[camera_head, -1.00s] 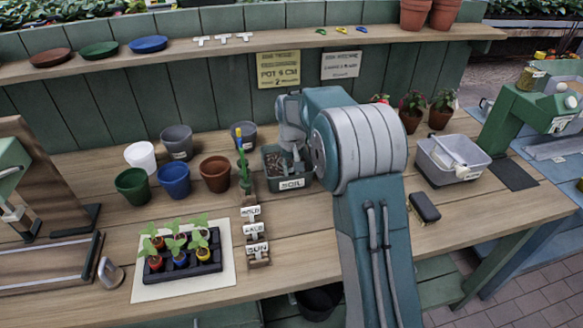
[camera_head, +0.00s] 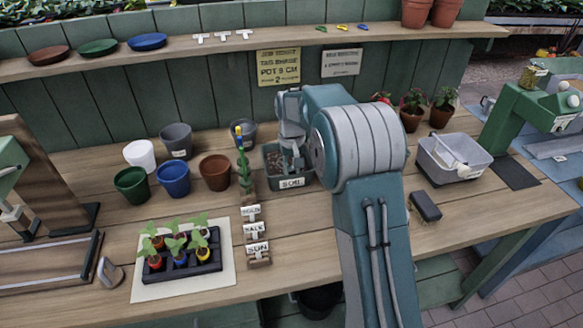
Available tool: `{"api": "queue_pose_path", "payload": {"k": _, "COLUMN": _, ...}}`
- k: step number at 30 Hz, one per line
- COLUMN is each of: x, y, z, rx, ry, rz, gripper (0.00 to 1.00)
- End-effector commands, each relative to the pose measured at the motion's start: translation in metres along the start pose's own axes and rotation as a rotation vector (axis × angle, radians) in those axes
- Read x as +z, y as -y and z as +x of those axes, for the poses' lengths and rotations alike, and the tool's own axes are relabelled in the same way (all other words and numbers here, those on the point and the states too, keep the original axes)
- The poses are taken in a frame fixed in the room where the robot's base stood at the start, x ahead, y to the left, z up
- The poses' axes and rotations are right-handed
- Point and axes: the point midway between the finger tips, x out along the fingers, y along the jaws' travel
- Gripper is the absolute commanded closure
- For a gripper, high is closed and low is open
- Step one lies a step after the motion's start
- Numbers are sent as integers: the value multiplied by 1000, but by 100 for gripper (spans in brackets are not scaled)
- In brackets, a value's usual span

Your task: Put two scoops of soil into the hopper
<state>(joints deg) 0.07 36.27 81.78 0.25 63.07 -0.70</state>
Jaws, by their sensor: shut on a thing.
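The soil bin (camera_head: 292,182), a dark box labelled "SOIL", stands at the middle of the bench with brown soil in it. My gripper (camera_head: 292,167) points down into the bin, over or in the soil. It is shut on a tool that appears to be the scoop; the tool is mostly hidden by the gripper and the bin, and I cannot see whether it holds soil. A green machine (camera_head: 515,112) stands at the far right with a cup-like part (camera_head: 530,77) on top, which may be the hopper; its inside does not show.
A seedling tray (camera_head: 182,260) and label blocks (camera_head: 257,250) are in front. A grey tub (camera_head: 455,172) and dark brush (camera_head: 425,206) lie right of my arm.

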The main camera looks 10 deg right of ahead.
Motion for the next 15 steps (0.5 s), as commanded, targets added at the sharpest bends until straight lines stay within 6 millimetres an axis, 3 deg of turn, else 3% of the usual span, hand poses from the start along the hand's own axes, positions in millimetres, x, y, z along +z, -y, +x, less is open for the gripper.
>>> {"api": "queue_pose_path", "payload": {"k": 15, "x": 0, "y": 1, "z": -48, "rx": 2, "ry": 11, "rz": 0, "gripper": 100}}
